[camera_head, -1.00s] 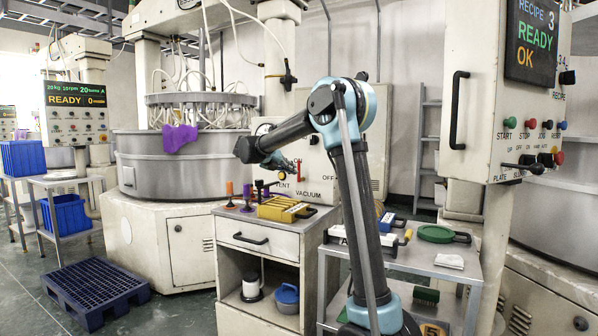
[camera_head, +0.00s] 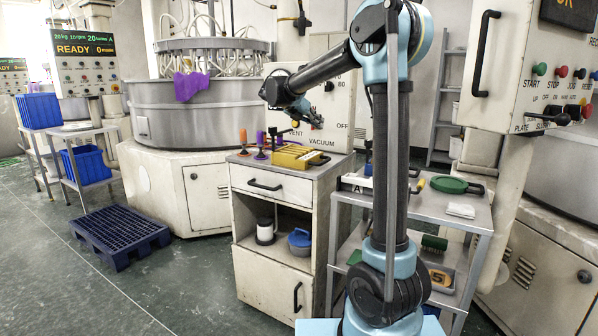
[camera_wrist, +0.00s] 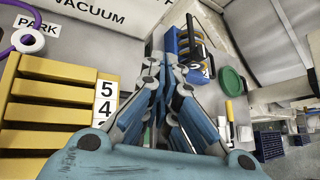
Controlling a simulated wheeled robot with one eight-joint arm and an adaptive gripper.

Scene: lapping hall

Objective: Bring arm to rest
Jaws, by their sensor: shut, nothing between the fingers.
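My arm stands upright at the right of the head view, with its upper part bent over to the left. In the head view my gripper (camera_head: 315,121) hangs at the end of the arm, above and to the right of the yellow slotted block on the cabinet. In the wrist view my gripper (camera_wrist: 165,68) has its fingers together and holds nothing.
The cabinet (camera_head: 315,171) carries the yellow slotted block (camera_head: 297,157) and small coloured-handled tools. A grey cart (camera_head: 471,219) stands to its right, and the machine control panel (camera_head: 530,60) is close to my arm. A blue pallet (camera_head: 121,235) lies on the floor; the front-left floor is clear.

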